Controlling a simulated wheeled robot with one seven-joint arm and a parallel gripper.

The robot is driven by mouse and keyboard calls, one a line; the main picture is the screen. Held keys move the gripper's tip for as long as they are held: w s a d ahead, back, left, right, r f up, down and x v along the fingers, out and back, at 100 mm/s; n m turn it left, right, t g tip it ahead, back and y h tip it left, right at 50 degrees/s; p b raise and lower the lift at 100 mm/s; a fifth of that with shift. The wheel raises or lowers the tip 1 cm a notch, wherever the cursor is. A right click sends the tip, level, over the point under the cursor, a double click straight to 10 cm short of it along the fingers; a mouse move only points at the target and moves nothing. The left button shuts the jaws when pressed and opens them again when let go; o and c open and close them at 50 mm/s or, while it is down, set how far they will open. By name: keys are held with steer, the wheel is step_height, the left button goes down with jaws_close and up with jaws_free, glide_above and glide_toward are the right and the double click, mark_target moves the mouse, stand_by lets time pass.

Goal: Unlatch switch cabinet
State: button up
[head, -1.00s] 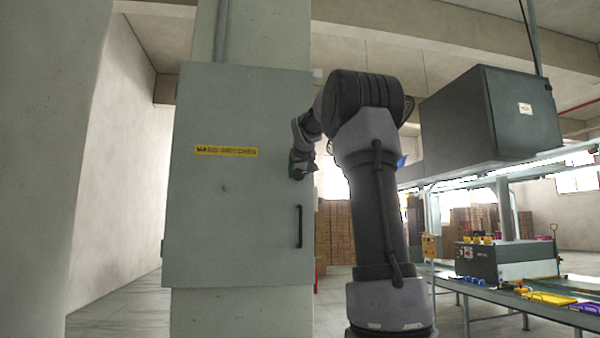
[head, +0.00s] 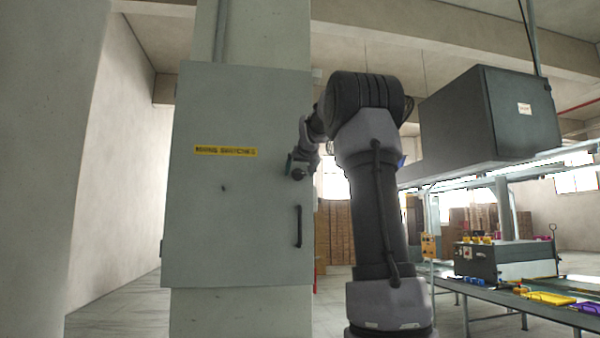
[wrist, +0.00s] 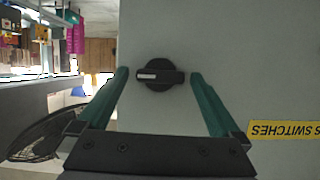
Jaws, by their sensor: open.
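The switch cabinet (head: 235,225) is a tall grey box with a shut door on a column. It has a yellow "switches" label (head: 226,151) and a black vertical handle (head: 298,227) at lower right. In the wrist view a round black latch knob (wrist: 163,85) with a crosswise grip bar and a pale mark is on the grey door. My gripper (wrist: 159,74) is open, with green fingers on either side of the knob, seemingly without touching it. The label also shows upside down in the wrist view (wrist: 284,130). In the head view my gripper (head: 294,163) is by the door's upper right edge.
A dark machine box (head: 490,115) stands on a frame at right. Below it, a conveyor line (head: 505,300) carries colourful pieces. Stacked cartons (head: 333,230) are behind my arm. Open floor (head: 120,310) lies left of the cabinet.

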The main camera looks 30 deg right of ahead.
steer(key=v, duration=1)
steer(key=shift+s, duration=0.35)
steer(key=shift+r, duration=0.15)
steer(key=shift+a, duration=0.1)
steer(key=s+a+f+g+y, duration=0.2)
steer(key=s+a+f, duration=0.5)
steer(key=s+f, duration=0.2)
steer(key=s+a+f+g+y, duration=0.2)
steer(key=s+a+f, duration=0.5)
steer(key=s+f, duration=0.3)
steer(key=s+a+f+g+y, duration=0.2)
steer(key=s+a+f, duration=0.5)
steer(key=f, duration=0.8)
steer(key=shift+s+m, duration=0.4)
steer(key=shift+s, duration=0.8)
steer(key=shift+f, duration=0.15)
